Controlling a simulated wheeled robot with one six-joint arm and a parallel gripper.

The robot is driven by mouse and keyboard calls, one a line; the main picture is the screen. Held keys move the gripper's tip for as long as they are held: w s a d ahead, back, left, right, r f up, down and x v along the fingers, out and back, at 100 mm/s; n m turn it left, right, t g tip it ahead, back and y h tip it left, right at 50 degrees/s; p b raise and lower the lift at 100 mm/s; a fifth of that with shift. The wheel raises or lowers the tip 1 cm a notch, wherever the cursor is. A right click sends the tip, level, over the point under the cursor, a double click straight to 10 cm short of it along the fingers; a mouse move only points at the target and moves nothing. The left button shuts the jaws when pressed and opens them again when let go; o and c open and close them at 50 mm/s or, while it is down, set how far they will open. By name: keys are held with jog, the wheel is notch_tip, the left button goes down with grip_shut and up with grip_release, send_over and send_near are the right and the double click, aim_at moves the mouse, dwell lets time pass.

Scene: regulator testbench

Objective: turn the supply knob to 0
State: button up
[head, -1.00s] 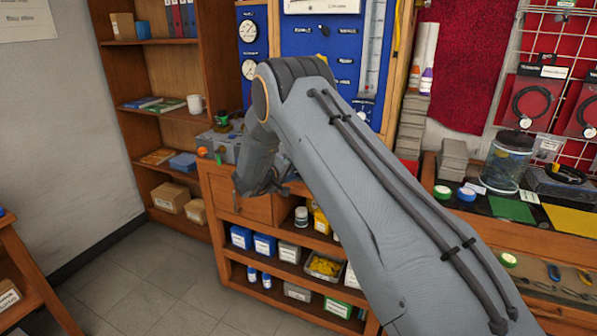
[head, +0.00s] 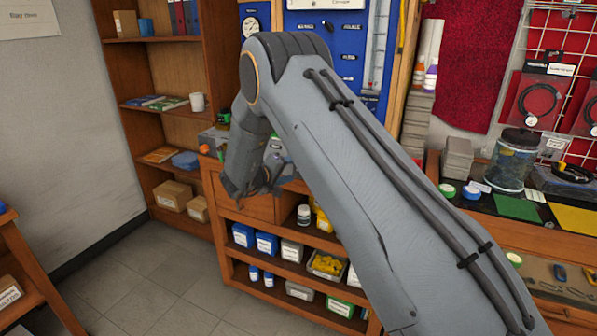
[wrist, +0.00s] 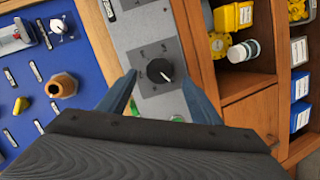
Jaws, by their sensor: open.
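A black round knob (wrist: 159,71) with a white pointer line sits on a grey square dial plate (wrist: 146,52) on a grey panel. Its pointer slants to the lower right in the wrist view. The marks around it are too small to read, so I cannot tell its setting. My gripper (wrist: 160,82) is open, its two blue fingers on either side of the knob in the picture, with visible gaps. I cannot tell how far the fingertips stand off the panel. In the head view my gripper (head: 248,190) points down by the bench, and my arm hides the knob.
A wooden bookcase (head: 170,90) stands behind.

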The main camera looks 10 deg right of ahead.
jog(key=v, duration=0.2)
jog(key=shift+s+a, duration=0.25)
jog(key=shift+s, duration=0.05)
